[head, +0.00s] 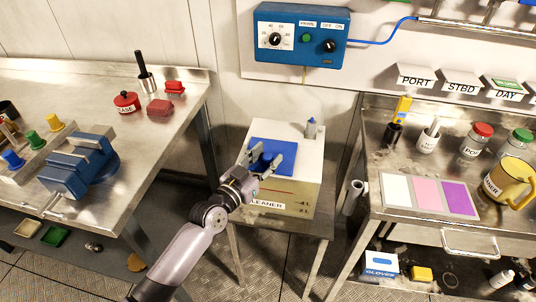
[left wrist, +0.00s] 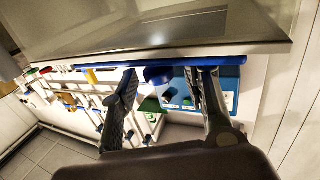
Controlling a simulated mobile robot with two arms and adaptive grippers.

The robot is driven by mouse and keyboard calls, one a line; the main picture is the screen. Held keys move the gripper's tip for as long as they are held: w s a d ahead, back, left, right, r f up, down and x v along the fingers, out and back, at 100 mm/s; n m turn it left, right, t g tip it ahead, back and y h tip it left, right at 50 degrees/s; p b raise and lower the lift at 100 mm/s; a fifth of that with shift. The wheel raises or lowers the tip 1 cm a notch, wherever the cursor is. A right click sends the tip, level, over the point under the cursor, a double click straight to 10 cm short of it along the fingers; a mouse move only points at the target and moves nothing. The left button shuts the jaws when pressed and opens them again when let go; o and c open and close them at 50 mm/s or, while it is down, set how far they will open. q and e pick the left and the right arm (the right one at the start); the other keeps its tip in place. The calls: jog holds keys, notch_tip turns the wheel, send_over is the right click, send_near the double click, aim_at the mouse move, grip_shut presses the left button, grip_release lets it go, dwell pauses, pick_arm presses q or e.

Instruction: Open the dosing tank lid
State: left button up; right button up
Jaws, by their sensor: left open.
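The dosing tank (head: 300,193) is a cream box with a label reading "LEANER" in part, standing on a small metal stand. Its blue lid (head: 285,145) seems to lie flat on the top. My left gripper (head: 264,156) is over the lid, its fingers spread to either side of a blue knob on it. In the left wrist view, the open fingers (left wrist: 168,75) stand either side of the blue knob (left wrist: 158,76), below a blue edge. I cannot tell whether a finger touches the knob. My right gripper is not in view.
A grey bottle-like fitting (head: 311,128) stands on the tank's back right corner. A blue control box (head: 300,35) hangs on the wall above. A steel bench with a blue vise (head: 75,170) is at left. A cart with jars and coloured cards (head: 428,194) is at right.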

pick_arm(q)
jog(key=shift+w+d, duration=0.3)
jog(key=shift+w, duration=0.15)
jog(key=shift+c, duration=0.6)
grip_shut()
